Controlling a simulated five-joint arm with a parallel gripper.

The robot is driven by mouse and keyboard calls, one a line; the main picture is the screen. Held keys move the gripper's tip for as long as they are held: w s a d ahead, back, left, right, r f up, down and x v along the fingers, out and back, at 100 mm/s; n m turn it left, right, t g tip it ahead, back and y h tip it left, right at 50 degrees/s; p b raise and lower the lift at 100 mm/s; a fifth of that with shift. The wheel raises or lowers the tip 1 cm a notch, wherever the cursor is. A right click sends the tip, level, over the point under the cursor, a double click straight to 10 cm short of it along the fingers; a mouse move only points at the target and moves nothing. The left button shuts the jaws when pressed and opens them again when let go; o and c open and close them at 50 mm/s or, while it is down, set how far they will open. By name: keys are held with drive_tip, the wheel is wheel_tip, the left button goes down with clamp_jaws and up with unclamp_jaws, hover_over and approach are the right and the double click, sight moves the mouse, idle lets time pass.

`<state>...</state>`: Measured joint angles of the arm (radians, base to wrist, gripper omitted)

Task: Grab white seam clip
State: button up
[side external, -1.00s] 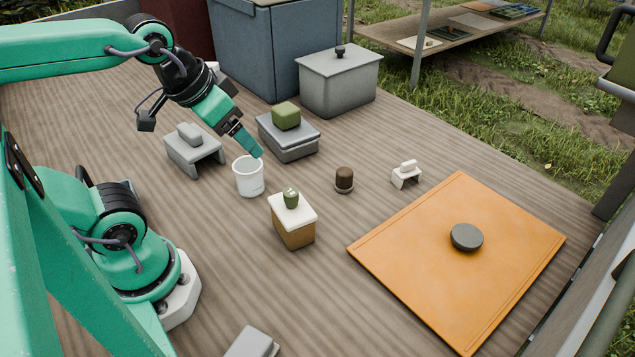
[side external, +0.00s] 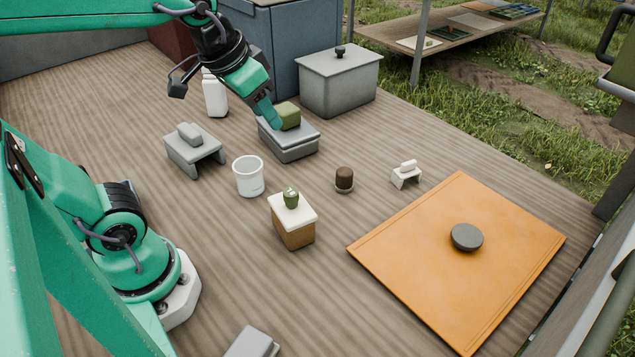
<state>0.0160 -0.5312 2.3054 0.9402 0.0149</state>
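A small white piece (side external: 408,165), which looks like the white seam clip, rests on top of a small white bracket-shaped stand (side external: 402,178) right of the table's middle. My gripper (side external: 275,124) is well to the left of it, pointing down beside the green block (side external: 289,115) on the grey box. Its fingers show as one narrow green shape, so I cannot tell whether they are open or shut, or whether they touch the block.
A brown knob (side external: 344,178) stands left of the white stand. A white cup (side external: 248,178), a grey bracket (side external: 193,150) and a white-topped box (side external: 293,225) stand further left. An orange board (side external: 410,270) with a dark disc lies in front. A lidded grey bin (side external: 340,85) stands behind.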

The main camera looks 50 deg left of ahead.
drive_tip(key=w+d+g, duration=0.1)
drive_tip(key=w, duration=1)
drive_tip(key=m+g, duration=0.2)
drive_tip(key=g, duration=0.2)
hover_over(405, 171)
drive_tip(key=f, duration=1.8)
drive_tip(key=shift+a+f, duration=0.1)
drive_tip(key=shift+a, duration=0.15)
drive_tip(key=shift+w+d+f, duration=0.1)
drive_tip(key=shift+w+f, duration=0.15)
drive_tip(key=shift+f, duration=0.3)
drive_tip(key=shift+w+f, duration=0.1)
drive_tip(key=shift+f, duration=3.8)
drive_tip(key=c, duration=0.6)
